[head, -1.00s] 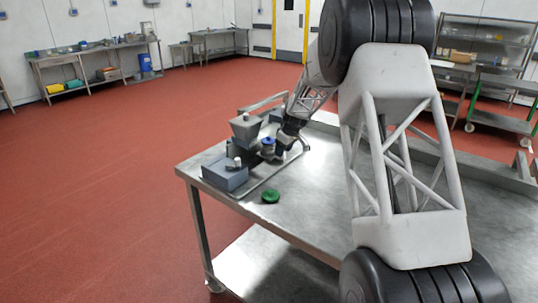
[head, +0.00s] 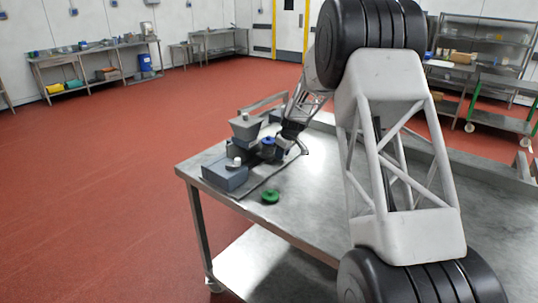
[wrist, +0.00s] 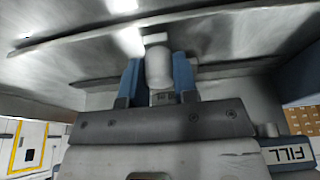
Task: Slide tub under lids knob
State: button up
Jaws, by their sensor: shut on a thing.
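My gripper (wrist: 157,85) is shut on a pale, rounded piece (wrist: 158,65) between its two blue fingers. In the head view my gripper (head: 286,141) is low at the right side of the small grey bagger machine (head: 244,128), beside a round blue-topped part (head: 267,142). I cannot tell from the head view which piece is held, nor whether it is the tub. A grey box (head: 224,175) with a small white knob (head: 237,161) on it is at the machine's front left. A label reading FILL (wrist: 288,155) shows at the right of the wrist view.
A green round piece (head: 270,196) lies apart on the steel table (head: 310,205), in front of the machine. The table is bare right of it. The machine stands near the table's left edge. Benches and shelves (head: 485,45) are far off.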

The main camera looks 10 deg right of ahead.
jog(key=shift+w+d, duration=0.15)
jog(key=shift+w+d, duration=1.6)
jog(key=shift+w, duration=0.05)
jog(key=shift+w+d, duration=0.15)
jog(key=shift+d, duration=0.05)
jog(key=shift+w+d, duration=1.6)
jog(key=shift+w, duration=0.05)
jog(key=shift+d, duration=0.1)
jog(key=shift+w+d, duration=0.6)
jog(key=shift+w, duration=0.1)
jog(key=o, duration=1)
jog(key=shift+r, duration=0.1)
